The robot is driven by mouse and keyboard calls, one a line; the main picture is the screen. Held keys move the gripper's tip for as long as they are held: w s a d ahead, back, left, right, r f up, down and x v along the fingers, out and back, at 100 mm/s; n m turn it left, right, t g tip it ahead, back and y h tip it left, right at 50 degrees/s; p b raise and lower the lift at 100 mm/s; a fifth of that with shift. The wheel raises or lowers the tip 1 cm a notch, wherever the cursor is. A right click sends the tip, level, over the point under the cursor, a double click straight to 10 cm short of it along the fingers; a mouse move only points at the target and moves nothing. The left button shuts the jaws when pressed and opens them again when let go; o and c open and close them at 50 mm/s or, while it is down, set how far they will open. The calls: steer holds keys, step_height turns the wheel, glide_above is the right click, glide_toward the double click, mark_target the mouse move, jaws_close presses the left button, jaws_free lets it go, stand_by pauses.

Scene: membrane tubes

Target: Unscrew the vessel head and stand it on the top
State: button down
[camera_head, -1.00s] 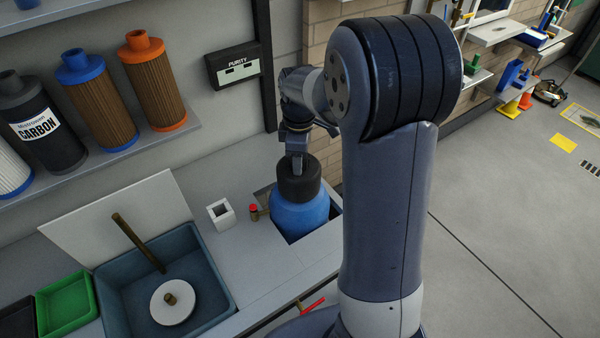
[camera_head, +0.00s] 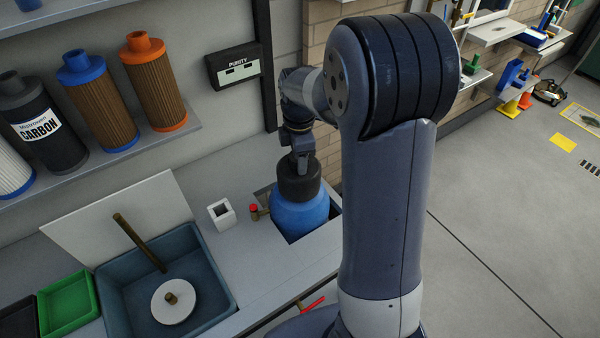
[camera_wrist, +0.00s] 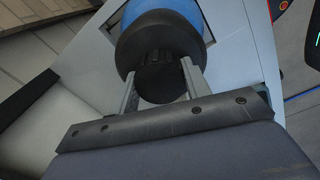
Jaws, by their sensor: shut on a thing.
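The blue vessel (camera_head: 300,216) stands upright in a square opening in the grey top. Its black head (camera_head: 299,183) sits on the vessel's upper end. My gripper (camera_head: 300,158) points down over the head, with its fingers at the head's narrower upper part. In the wrist view the two fingers (camera_wrist: 160,85) are shut on either side of the ribbed black knob of the head (camera_wrist: 162,82), with the blue vessel (camera_wrist: 160,10) beyond it. The thread between head and vessel is hidden.
A small white square holder (camera_head: 221,214) and a red-tipped brass valve (camera_head: 254,210) stand left of the vessel. The blue-grey basin (camera_head: 215,268) with a white disc (camera_head: 174,300) lies further left. The grey top (camera_head: 262,262) has bare room between basin and vessel.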

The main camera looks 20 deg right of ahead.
steer(key=shift+s+d+f+n, duration=0.1)
steer(key=shift+s+f+n, duration=0.1)
steer(key=shift+f, duration=0.2)
steer(key=shift+s+f+n, duration=0.1)
steer(key=shift+f+n, duration=0.1)
steer(key=shift+f, duration=0.2)
steer(key=shift+n, duration=1.1)
steer(key=shift+w+f, duration=0.1)
steer(key=shift+w, duration=0.2)
steer(key=shift+r+p, duration=2.35)
steer(key=shift+r, duration=0.55)
